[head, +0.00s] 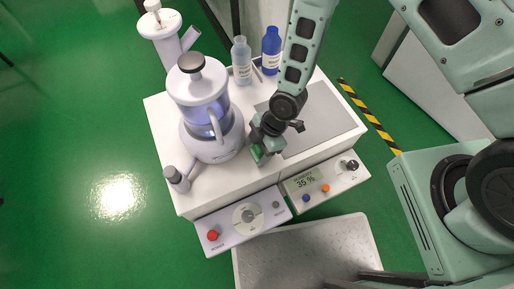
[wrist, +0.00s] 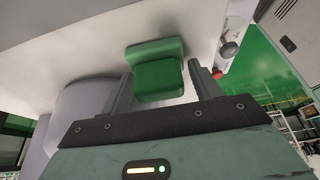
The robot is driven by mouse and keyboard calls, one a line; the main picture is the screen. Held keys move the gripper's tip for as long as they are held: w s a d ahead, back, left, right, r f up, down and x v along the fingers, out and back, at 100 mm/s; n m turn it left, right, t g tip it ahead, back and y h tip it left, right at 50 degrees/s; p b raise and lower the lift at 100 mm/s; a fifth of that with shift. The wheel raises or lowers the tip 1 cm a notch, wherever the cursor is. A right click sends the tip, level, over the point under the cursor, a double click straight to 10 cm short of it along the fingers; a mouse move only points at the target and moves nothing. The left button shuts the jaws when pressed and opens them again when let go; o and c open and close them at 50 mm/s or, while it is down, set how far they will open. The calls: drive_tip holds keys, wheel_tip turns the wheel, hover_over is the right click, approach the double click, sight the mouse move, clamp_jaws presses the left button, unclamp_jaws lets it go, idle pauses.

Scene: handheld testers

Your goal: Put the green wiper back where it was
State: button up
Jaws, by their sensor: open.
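The green wiper (head: 257,154) rests on the white bench top (head: 222,187), near its front edge and just right of the glass-jar device. In the wrist view the green wiper (wrist: 157,74) shows as a block with a wider top part. My gripper (head: 266,146) is over the wiper in the head view and partly hides it. In the wrist view the open fingers of my gripper (wrist: 160,88) stand on either side of the wiper, with gaps showing. I cannot tell whether either finger touches it.
A blender-like device (head: 208,135) stands close left of my gripper. A grey plate (head: 318,122) lies to the right. Control boxes with a dial (head: 243,218) and a display (head: 303,181) sit at the front. A clear bottle (head: 241,62) and a blue bottle (head: 271,51) stand behind.

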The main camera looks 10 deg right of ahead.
drive_tip(key=w+d+r+m+h+p, duration=0.1)
drive_tip(key=d+r, duration=0.2)
drive_tip(key=r, duration=0.6)
drive_tip(key=w+d+r+m+h+p, duration=0.1)
drive_tip(key=d+r, duration=0.2)
drive_tip(key=r, duration=0.6)
drive_tip(key=s+d+r+m+h, duration=0.1)
drive_tip(key=s+r+m, duration=0.4)
drive_tip(key=r, duration=0.4)
drive_tip(key=s+d+r+m+t, duration=0.1)
drive_tip(key=s+r+m, duration=0.5)
drive_tip(key=r, duration=0.4)
drive_tip(key=shift+s+d+r+m+h, duration=0.2)
drive_tip(key=shift+s+d+m+h, duration=0.15)
drive_tip(key=shift+s, duration=0.55)
wheel_tip(320, 180, up, 11)
drive_tip(key=p, duration=1)
drive_tip(key=shift+p, duration=0.3)
drive_tip(key=shift+a, duration=0.1)
